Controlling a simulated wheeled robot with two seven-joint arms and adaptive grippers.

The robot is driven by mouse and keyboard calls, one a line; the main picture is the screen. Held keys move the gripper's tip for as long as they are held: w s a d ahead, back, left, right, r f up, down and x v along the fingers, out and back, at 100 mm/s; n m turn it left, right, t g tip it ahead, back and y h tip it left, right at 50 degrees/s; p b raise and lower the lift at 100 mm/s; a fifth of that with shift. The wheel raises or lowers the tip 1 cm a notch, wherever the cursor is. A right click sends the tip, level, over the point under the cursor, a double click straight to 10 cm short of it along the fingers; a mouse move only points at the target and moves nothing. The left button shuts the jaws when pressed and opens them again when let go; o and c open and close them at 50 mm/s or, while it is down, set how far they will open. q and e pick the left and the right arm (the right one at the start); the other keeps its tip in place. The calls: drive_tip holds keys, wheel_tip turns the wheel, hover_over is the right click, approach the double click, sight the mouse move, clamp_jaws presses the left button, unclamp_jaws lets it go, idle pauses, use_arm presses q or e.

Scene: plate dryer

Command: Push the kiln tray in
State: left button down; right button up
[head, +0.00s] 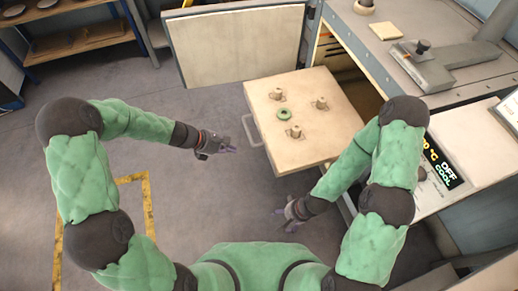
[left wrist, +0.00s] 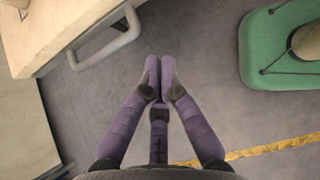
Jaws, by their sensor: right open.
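The kiln tray (head: 340,146) is a pale, square slab pulled out of the kiln at the centre of the head view. It carries several small pegs and a green ring (head: 284,114). A grey handle (head: 250,130) sits on its left edge; the handle also shows in the left wrist view (left wrist: 112,47). My left gripper (head: 232,150) is left of the handle and apart from it. In the left wrist view its fingertips (left wrist: 160,63) are together with nothing between them. My right gripper (head: 282,213) is open and empty, below the tray's near edge in the picture.
The kiln opening (head: 355,90) is right of the tray, under a grey worktop. The kiln door (head: 237,45) stands open behind the tray. A temperature display (head: 440,162) is at the right. The floor (head: 195,200) between my arms is clear.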

use_arm(q)
drive_tip(key=w+d+f+b, duration=0.4)
drive_tip(key=d+f, duration=0.2)
drive_tip(key=d, duration=0.4)
drive_tip(key=shift+d, duration=0.35)
use_arm(e)
wheel_tip(320, 180, down, 4)
drive_tip(key=shift+f, duration=0.2)
use_arm(q)
drive_tip(key=shift+d+f, duration=0.1)
